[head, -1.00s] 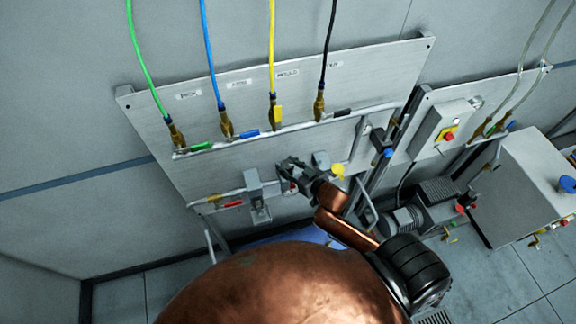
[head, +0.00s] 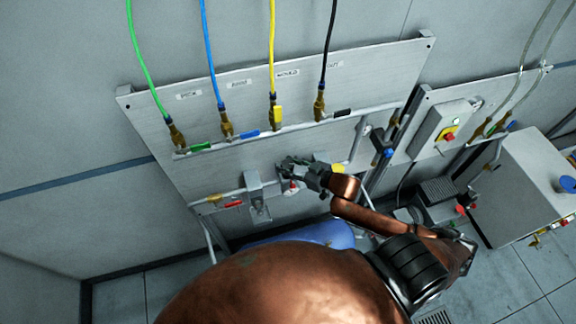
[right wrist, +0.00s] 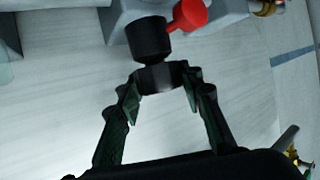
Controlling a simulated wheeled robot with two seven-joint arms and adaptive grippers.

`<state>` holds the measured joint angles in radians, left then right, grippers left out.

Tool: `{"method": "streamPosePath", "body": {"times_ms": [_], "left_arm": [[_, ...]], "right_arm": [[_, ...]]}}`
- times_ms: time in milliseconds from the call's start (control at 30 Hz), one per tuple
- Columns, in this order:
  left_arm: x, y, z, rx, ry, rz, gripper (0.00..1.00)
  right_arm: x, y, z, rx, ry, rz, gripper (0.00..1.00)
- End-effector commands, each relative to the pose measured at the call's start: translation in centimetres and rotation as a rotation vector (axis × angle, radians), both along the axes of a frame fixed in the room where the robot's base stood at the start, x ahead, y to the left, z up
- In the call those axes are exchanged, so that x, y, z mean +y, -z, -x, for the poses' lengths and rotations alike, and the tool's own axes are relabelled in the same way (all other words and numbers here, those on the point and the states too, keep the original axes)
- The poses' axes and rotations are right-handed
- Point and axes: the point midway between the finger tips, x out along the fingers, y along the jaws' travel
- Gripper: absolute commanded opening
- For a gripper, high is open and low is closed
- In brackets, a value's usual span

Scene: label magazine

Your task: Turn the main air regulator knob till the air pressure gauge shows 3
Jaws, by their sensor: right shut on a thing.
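My right gripper (head: 290,169) is at the lower middle of the grey panel (head: 232,98) in the head view, where its small parts are hard to make out. In the right wrist view its two fingers (right wrist: 160,80) are closed around the dark lower end of a black knob (right wrist: 149,40). A red part (right wrist: 188,15) sits just beside the knob on a grey fitting. A grey unit (head: 254,185) on the lower pipe is left of the gripper in the head view. I cannot make out the gauge's dial or a reading. My left gripper is not in view.
Green, blue, yellow and black hoses run up from valves on the upper pipe (head: 290,126). A yellow part (head: 338,169) is close to my right wrist. A blue tank (head: 318,233) is below the panel. A control box (head: 444,128) with a red button is on the right.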

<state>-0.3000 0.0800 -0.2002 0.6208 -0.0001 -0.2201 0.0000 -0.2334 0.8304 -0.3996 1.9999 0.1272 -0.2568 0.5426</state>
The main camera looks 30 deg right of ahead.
Motion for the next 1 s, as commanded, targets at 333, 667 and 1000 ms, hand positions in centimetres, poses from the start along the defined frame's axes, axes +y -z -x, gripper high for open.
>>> {"method": "streamPosePath", "body": {"times_ms": [333,667,1000], "left_arm": [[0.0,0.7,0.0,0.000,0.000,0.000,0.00],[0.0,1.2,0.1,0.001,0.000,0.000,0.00],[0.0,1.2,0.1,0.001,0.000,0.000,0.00]], "right_arm": [[-0.3,0.0,-0.1,0.000,-0.193,0.008,0.10],[-0.2,0.0,-0.1,-0.001,-0.272,0.003,0.10],[-0.2,0.0,-0.1,-0.001,-0.279,0.001,0.10]]}}
